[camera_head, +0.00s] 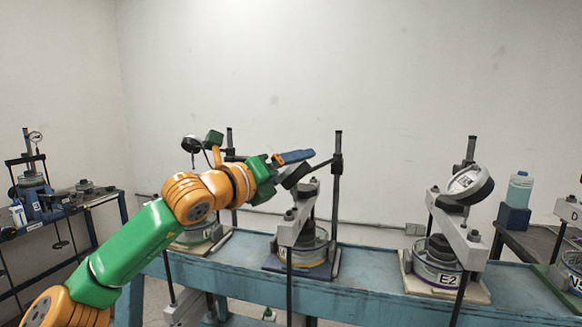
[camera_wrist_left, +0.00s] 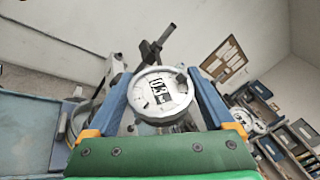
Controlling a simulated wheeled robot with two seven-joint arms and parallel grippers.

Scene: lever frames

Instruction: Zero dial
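A round dial gauge with a white face (camera_wrist_left: 160,94) shows in the left wrist view, between the two blue fingers of my left gripper (camera_wrist_left: 158,76). The fingers are spread wide, one on each side of the dial; I cannot tell whether either touches it. In the head view, my left gripper (camera_head: 300,157) reaches the middle lever frame (camera_head: 298,215), just above a dark dial body (camera_head: 294,175) that it partly hides. The dial's needle is too small to read. My right gripper is in neither view.
The frames stand on a long blue bench (camera_head: 355,290). To the right is a frame labelled E2 (camera_head: 448,278) with its own tilted dial (camera_head: 468,184). A bottle (camera_head: 520,188) stands on a blue block. Dark upright posts (camera_head: 336,190) rise close to my gripper.

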